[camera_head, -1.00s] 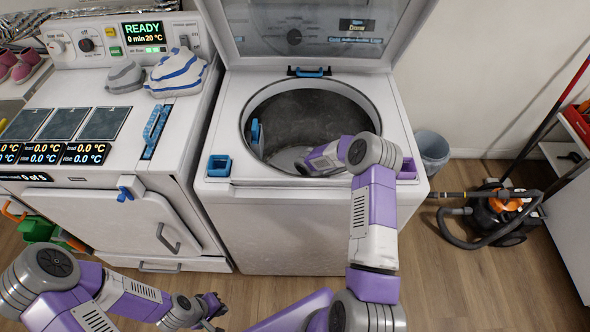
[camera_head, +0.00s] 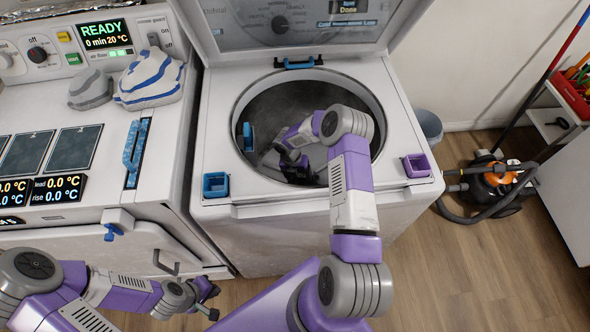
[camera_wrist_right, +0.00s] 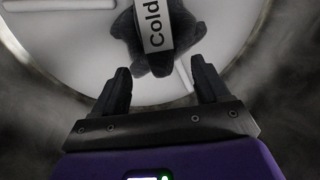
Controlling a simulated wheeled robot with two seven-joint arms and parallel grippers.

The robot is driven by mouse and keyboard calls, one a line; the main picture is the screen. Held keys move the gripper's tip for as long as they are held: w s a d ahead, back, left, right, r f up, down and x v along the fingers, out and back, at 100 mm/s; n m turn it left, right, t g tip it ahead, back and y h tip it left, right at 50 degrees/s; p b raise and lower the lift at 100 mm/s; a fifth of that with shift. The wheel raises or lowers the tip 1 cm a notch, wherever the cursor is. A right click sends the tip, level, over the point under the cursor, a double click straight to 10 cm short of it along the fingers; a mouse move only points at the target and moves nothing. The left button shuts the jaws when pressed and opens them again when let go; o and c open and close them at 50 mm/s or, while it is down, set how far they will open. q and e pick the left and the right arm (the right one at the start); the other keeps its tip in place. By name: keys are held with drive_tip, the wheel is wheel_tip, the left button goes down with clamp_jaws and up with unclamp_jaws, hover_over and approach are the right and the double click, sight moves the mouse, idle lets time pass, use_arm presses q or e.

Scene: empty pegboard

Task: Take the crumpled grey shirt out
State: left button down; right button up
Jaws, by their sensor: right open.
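A crumpled dark grey shirt (camera_wrist_right: 157,45) with a white "Cold" tag lies on the pale drum floor in the right wrist view. My right gripper (camera_wrist_right: 160,82) is open, its two fingers pointing toward the shirt, which shows just beyond and between the fingertips. No grip on the shirt is visible. In the head view my right gripper (camera_head: 290,168) is down inside the drum of the open washer (camera_head: 225,130), and my arm hides part of the drum, so the shirt cannot be made out clearly there. My left gripper (camera_head: 208,300) is low at the front left, empty, and looks open.
A grey bundle (camera_head: 90,89) and a blue-striped bundle (camera_head: 150,78) lie on the left machine. A vacuum cleaner (camera_head: 497,185) stands on the floor at right.

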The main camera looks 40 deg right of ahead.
sight(300, 180)
drive_tip(key=shift+s+d+f+b, duration=0.1)
drive_tip(key=shift+s+f+b, duration=0.1)
drive_tip(key=shift+f, duration=0.75)
drive_tip(key=shift+s+d+f+b, duration=0.1)
drive_tip(key=shift+f+b, duration=0.05)
drive_tip(key=shift+f, duration=0.75)
drive_tip(key=shift+w, duration=0.1)
drive_tip(key=c, duration=1.2)
drive_tip(key=o, duration=0.6)
drive_tip(key=shift+c, duration=0.2)
drive_tip(key=c, duration=0.6)
drive_tip(key=shift+r, duration=0.15)
